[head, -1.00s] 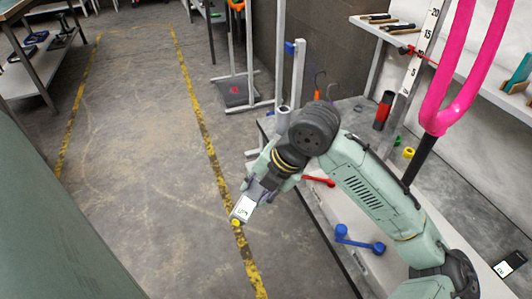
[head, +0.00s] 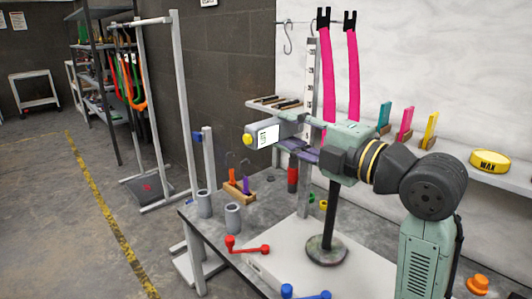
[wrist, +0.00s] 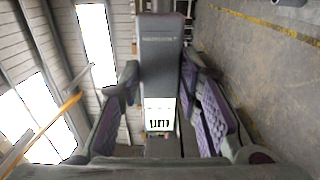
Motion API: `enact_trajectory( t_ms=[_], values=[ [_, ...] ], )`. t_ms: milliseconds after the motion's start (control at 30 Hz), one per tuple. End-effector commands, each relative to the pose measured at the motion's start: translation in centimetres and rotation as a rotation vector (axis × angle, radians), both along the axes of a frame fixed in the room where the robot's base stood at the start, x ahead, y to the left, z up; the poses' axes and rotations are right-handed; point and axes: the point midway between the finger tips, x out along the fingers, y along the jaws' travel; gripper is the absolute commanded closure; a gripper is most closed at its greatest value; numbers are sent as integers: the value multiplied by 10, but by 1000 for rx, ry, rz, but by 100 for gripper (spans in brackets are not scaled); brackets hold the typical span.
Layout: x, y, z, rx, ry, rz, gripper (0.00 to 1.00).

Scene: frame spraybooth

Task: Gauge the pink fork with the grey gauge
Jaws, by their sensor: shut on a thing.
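The pink fork (head: 353,75) stands upright in the head view, its two legs ending in black tips at the top. Its lower part is hidden behind my gripper; a black post with a round base shows beneath. My gripper (head: 296,146) is shut on the grey gauge (head: 268,134), which has a white display and a yellow tip. The gauge lies roughly level, tip to the left, in front and left of the fork in the picture. Contact with the fork cannot be told. In the wrist view the gauge (wrist: 161,45) sits between both purple-padded fingers.
The bench (head: 225,248) bears a red-handled tool (head: 247,247), a blue tool (head: 303,293), grey cups (head: 233,217) and a wooden hook block (head: 240,190). A ruler post (head: 308,90) stands beside the fork. Behind is a shelf with coloured pieces and a yellow WAX tin (head: 489,161).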

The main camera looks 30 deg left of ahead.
Motion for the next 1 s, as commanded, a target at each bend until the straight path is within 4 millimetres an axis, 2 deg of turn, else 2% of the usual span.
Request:
enact_trajectory(
  t_ms=[500, 1000],
  values=[
    [0, -3, -1, 3, -3, -1, 100],
    [41, -17, 1, 3, 1, -1, 100]
  ],
)
